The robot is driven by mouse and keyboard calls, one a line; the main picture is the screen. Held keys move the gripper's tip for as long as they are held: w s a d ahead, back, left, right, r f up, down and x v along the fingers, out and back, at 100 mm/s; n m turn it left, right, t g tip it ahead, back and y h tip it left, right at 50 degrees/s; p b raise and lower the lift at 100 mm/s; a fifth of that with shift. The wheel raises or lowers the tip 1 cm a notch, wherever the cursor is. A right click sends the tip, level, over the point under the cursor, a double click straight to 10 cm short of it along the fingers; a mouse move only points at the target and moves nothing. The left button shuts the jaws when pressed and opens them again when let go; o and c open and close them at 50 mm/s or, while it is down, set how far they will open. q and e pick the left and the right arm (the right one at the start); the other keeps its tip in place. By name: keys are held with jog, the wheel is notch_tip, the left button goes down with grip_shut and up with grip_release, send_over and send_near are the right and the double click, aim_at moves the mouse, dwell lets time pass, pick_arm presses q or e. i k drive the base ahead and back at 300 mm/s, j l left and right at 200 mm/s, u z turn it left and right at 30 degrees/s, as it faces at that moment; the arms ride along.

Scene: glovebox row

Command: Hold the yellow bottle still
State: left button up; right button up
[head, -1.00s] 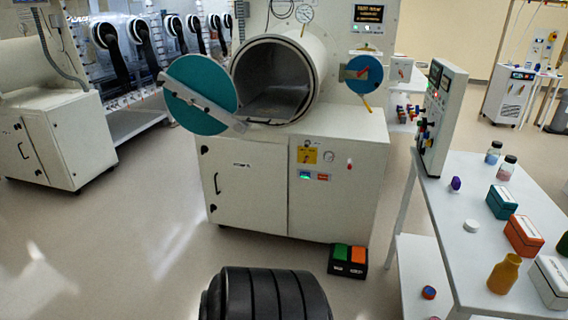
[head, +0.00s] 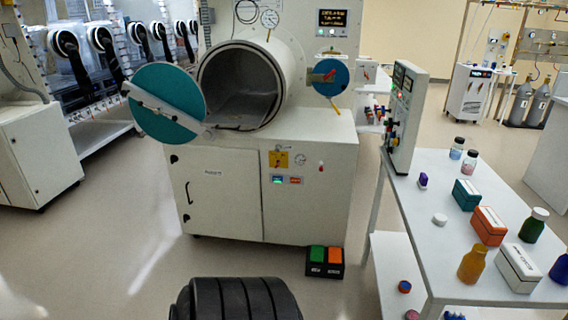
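The yellow bottle (head: 472,264) is amber-yellow and stands upright on the white table at the right, near its front edge. It is left of a white box with a dark band. Nothing touches it from my side. Neither of my grippers shows in the head view, so I cannot see whether they are open or shut.
The white table (head: 440,185) also holds a teal box (head: 466,195), an orange box (head: 488,226), a white box (head: 518,268), a green bottle (head: 534,225) and a white cap (head: 439,219). An open-doored chamber cabinet (head: 222,190) stands ahead. A pedal box (head: 325,262) lies on the floor.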

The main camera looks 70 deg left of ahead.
aim_at(473, 264)
jog(key=k+j+u, duration=0.1)
jog(key=u, duration=1.1)
jog(key=i+l+z, duration=0.3)
jog(key=i+z, duration=0.2)
jog(key=z, duration=0.15)
